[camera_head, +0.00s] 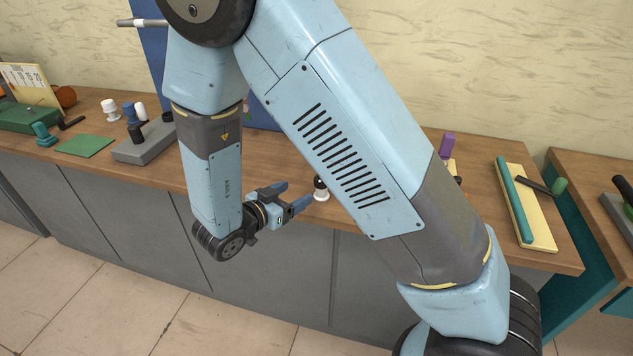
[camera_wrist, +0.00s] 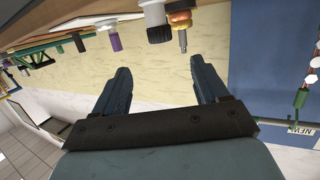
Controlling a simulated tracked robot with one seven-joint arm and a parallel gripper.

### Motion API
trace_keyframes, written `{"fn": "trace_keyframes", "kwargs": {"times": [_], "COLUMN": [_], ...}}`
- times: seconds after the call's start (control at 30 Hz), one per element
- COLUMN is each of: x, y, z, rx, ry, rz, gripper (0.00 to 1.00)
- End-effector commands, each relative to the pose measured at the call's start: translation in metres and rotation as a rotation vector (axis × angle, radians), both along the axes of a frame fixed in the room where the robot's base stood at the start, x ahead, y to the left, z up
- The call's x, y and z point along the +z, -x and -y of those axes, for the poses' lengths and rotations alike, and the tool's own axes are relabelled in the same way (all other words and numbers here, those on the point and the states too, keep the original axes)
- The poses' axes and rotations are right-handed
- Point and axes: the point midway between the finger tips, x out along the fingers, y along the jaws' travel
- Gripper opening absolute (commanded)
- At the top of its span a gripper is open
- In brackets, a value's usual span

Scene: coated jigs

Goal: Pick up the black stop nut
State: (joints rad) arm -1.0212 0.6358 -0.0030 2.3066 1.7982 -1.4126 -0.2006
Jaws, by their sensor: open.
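A small black piece (camera_head: 319,182), which looks like the black stop nut, sits on top of a white base (camera_head: 321,195) near the front edge of the wooden bench. In the upside-down wrist view, the black piece (camera_wrist: 159,34) and its white base (camera_wrist: 154,12) show beyond the fingertips, near the middle. My gripper (camera_head: 293,196) is open and empty, to the left of the piece and apart from it. Both fingers point toward it. The open fingers also show in the wrist view (camera_wrist: 160,72).
A grey block (camera_head: 146,145) with black and blue parts stands left on the bench (camera_head: 100,165). A cream board (camera_head: 532,215) lies right. My arm hides the bench's middle.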

Motion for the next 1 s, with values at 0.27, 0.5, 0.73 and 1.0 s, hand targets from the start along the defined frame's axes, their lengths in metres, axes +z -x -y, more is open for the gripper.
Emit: {"fn": "trace_keyframes", "kwargs": {"times": [0.27, 0.5, 0.73, 1.0], "x": [-0.009, -0.014, -0.018, -0.025], "y": [-0.035, -0.053, -0.066, -0.091], "z": [0.033, 0.048, 0.058, 0.078], "rx": [-0.003, 0.001, 0.0, 0.001], "ry": [-0.001, -0.002, -0.002, -0.003], "rz": [0.0, -0.001, 0.001, 0.0], "gripper": [0.73, 0.73, 0.73, 0.73]}}
